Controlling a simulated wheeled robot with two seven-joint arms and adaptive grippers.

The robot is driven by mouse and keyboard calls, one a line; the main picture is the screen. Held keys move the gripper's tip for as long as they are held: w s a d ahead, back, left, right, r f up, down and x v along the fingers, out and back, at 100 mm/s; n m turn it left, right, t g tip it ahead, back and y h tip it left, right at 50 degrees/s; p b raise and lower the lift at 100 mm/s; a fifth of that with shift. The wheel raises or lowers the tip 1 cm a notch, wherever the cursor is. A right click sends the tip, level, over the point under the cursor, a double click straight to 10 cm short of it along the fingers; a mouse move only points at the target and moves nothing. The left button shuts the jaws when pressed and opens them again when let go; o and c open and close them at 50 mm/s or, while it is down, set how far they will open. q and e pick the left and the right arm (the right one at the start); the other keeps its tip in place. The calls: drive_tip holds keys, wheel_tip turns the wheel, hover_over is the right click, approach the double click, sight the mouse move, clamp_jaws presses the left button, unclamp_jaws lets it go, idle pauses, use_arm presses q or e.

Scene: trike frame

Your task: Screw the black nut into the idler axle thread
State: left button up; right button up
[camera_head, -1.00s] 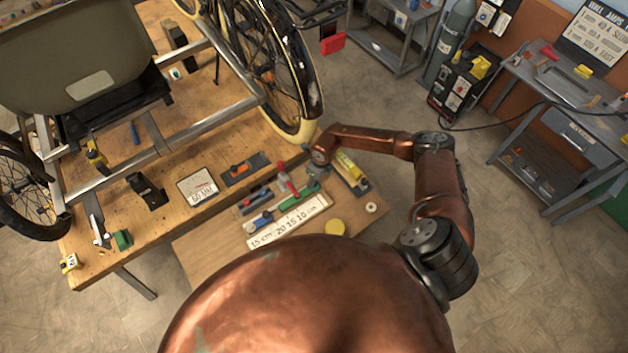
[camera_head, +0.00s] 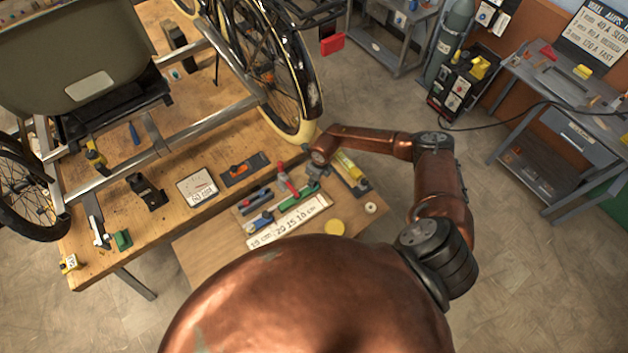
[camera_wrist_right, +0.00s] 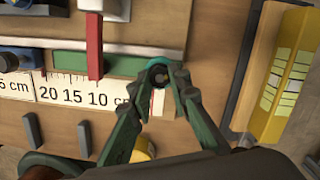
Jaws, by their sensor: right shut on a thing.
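My right gripper (camera_wrist_right: 160,82) is shut on a small dark ring-shaped part, which looks like the black nut (camera_wrist_right: 158,74), in the right wrist view. Its hole faces the camera, and a teal curved edge shows just behind it. In the head view my right gripper (camera_head: 314,171) is small, low over the right end of the small tool board, and the nut is too small to tell there. The trike frame (camera_head: 190,132) stands on the workbench to the left, with a wheel above the gripper. I cannot make out the idler axle thread. My left gripper is not in view.
A ruler strip (camera_head: 288,221), a red-handled tool (camera_wrist_right: 95,45) and a green bar (camera_wrist_right: 85,64) lie left of my right gripper. A yellow box (camera_wrist_right: 283,75) lies to its right. A yellow round piece (camera_head: 334,227) and a pale ring (camera_head: 370,207) sit nearer the front edge.

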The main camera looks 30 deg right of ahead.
drive_tip(key=m, duration=0.3)
drive_tip(key=shift+a+m+h, duration=0.1)
drive_tip(key=shift+m+h, duration=0.2)
drive_tip(key=o, duration=0.4)
drive_tip(key=shift+m, duration=0.5)
drive_tip(key=o, duration=0.5)
wheel_tip(320, 180, up, 12)
drive_tip(key=s, duration=0.1)
drive_tip(key=shift+s, duration=0.4)
